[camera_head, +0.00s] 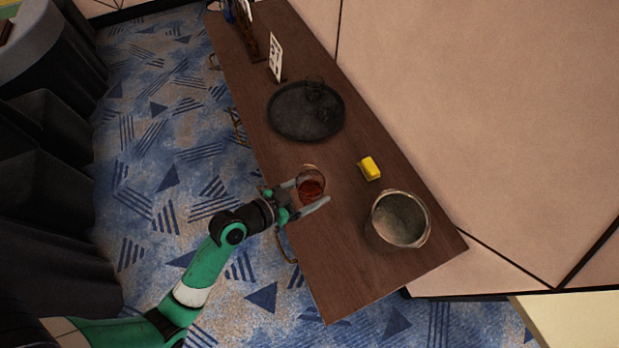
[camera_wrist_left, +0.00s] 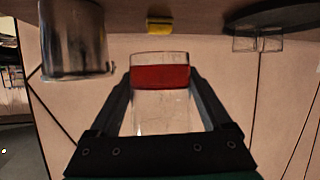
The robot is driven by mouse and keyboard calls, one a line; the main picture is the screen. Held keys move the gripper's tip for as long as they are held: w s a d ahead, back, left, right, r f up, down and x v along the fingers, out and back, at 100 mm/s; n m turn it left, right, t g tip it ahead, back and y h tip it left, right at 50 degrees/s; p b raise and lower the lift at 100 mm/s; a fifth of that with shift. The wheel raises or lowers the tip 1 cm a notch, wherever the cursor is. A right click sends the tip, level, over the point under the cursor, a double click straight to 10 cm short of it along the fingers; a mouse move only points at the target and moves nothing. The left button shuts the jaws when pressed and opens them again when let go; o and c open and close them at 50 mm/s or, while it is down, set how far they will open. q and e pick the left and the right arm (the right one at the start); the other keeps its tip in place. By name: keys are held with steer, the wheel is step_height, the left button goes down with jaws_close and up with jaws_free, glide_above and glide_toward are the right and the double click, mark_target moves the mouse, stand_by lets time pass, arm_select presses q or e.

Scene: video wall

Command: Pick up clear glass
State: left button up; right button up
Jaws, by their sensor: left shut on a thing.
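A clear glass (camera_head: 311,187) with a reddish-brown content is at the near half of the brown table (camera_head: 350,275). My left gripper (camera_head: 306,198) reaches in from the left and is shut on this glass, one finger on each side. In the left wrist view, where the picture is upside down, the glass (camera_wrist_left: 160,105) sits between the two dark fingers (camera_wrist_left: 163,95), with a red band toward the table side. I cannot tell whether its base touches the table. My right gripper is not in view.
A metal bucket (camera_head: 400,219) and a yellow block (camera_head: 370,167) stand to the right of the glass. A dark round tray (camera_head: 290,120) with small clear glasses (camera_head: 316,84) lies farther back, near a white sign (camera_head: 276,55). The table's near end is clear.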

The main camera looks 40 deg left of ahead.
arm_select(q)
steer(key=shift+s+d+r+p, duration=0.3)
steer(key=shift+s+d+r, duration=0.3)
steer(key=shift+s+d, duration=0.3)
steer(key=shift+w+d, duration=0.1)
stand_by(1.1)
